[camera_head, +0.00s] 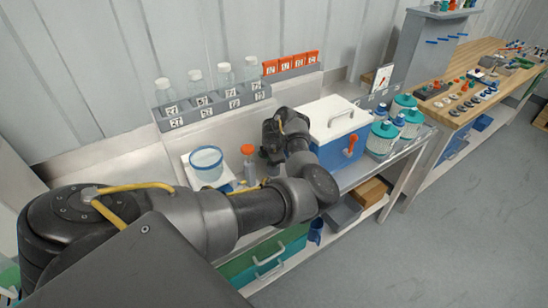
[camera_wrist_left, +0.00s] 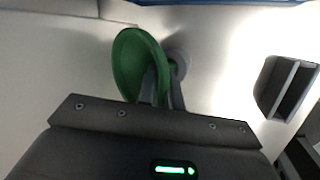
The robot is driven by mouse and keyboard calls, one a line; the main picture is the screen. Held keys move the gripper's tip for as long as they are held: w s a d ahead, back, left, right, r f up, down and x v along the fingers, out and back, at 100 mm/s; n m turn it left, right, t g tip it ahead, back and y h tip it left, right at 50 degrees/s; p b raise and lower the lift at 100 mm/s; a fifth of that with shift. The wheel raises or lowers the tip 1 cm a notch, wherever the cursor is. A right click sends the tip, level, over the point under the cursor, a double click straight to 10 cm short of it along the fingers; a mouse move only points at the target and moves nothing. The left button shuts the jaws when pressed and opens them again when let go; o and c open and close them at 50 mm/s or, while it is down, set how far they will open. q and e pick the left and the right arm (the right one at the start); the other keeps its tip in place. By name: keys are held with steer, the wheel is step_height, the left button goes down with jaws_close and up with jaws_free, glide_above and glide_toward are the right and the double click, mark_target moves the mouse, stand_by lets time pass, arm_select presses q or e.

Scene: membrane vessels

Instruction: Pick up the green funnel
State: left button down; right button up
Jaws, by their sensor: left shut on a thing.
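The green funnel (camera_wrist_left: 130,65) shows in the left wrist view, its wide round mouth turned toward the camera's left. My left gripper (camera_wrist_left: 163,88) is shut on the funnel, with its fingers against the funnel's right side. In the head view, my left arm reaches across the metal bench, and its wrist (camera_head: 284,132) is beside the blue cooler. The fingertips and the funnel are hidden there behind my arm. My right gripper is in neither view.
The blue cooler (camera_head: 343,150) with a white lid stands right of my wrist. A glass beaker (camera_head: 206,164) and an orange-capped bottle (camera_head: 248,160) stand left. A rack (camera_head: 212,106) of bottles lies behind. A dark slotted block (camera_wrist_left: 283,85) is right in the wrist view.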

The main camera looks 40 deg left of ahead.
arm_select(q)
steer(key=shift+w+a+r, duration=0.1)
steer(key=shift+a+r, duration=0.2)
steer(key=shift+a, duration=0.05)
steer(key=shift+w+r, duration=0.1)
steer(key=shift+r, duration=0.4)
step_height(320, 180, up, 26)
steer(key=b, duration=0.3)
steer(key=shift+r, duration=0.15)
steer(key=shift+d, duration=0.1)
